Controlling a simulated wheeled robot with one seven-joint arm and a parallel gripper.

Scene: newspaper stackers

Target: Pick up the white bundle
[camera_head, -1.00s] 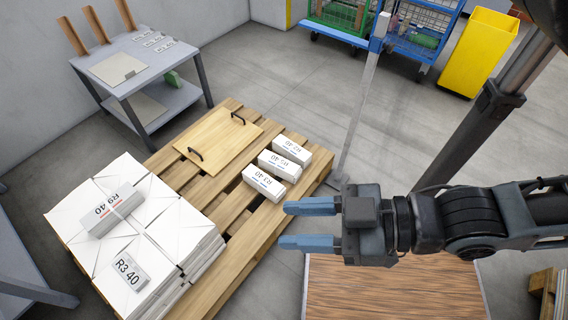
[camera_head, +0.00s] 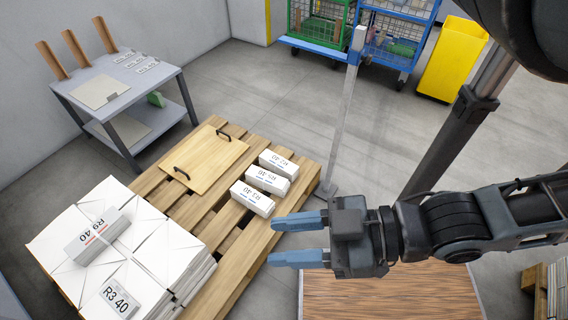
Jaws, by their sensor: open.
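Several white bundles show in the head view. Three small ones lie in a row on the wooden pallet (camera_head: 245,262): a near one (camera_head: 251,199), a middle one (camera_head: 267,180) and a far one (camera_head: 279,165). A large stack of white bundles (camera_head: 172,243) fills the pallet's near left. On it lie a box marked R9 40 (camera_head: 95,236) and one marked R3 40 (camera_head: 118,293). My gripper (camera_head: 293,240) is open and empty, its blue fingers pointing left. In the picture it is just right of and below the near small bundle, not seen touching it.
A wooden board with two black handles (camera_head: 208,158) lies on the pallet. A thin upright post (camera_head: 342,120) stands right of the pallet. A brown wood-grain surface (camera_head: 390,295) lies below my arm. A grey table (camera_head: 150,75), wire carts (camera_head: 385,45) and a yellow bin (camera_head: 452,60) stand farther back.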

